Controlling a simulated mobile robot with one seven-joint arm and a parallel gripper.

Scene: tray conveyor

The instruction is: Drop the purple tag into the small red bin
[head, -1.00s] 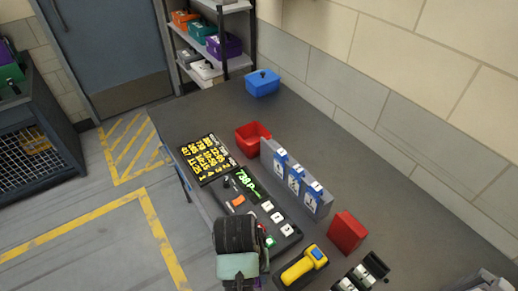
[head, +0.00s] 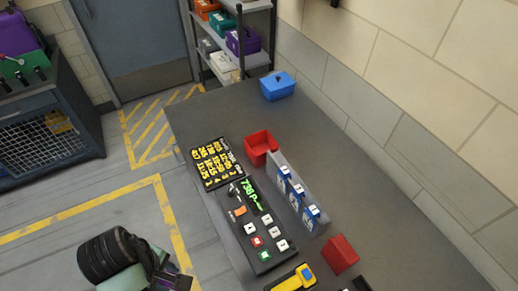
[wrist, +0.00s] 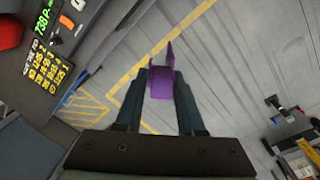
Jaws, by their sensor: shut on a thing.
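The purple tag (wrist: 161,82) is between the two fingers of my gripper (wrist: 162,97) in the wrist view, with its forked end pointing away from the palm. In the head view my gripper (head: 178,281) is at the bottom, left of the counter and over the floor, partly cut off by the frame edge. The small red bin (head: 261,148) is open at the top and stands on the counter, right of the yellow-lettered board. It is well apart from my gripper, up and to the right. Its inside looks empty.
A button panel (head: 257,225) with a green display lies along the counter's near edge. A grey rack with blue-and-white cards (head: 297,195) stands beside the bin. A red block (head: 340,254) and a blue box (head: 277,86) also stand on the counter (head: 215,115). Floor at left is clear.

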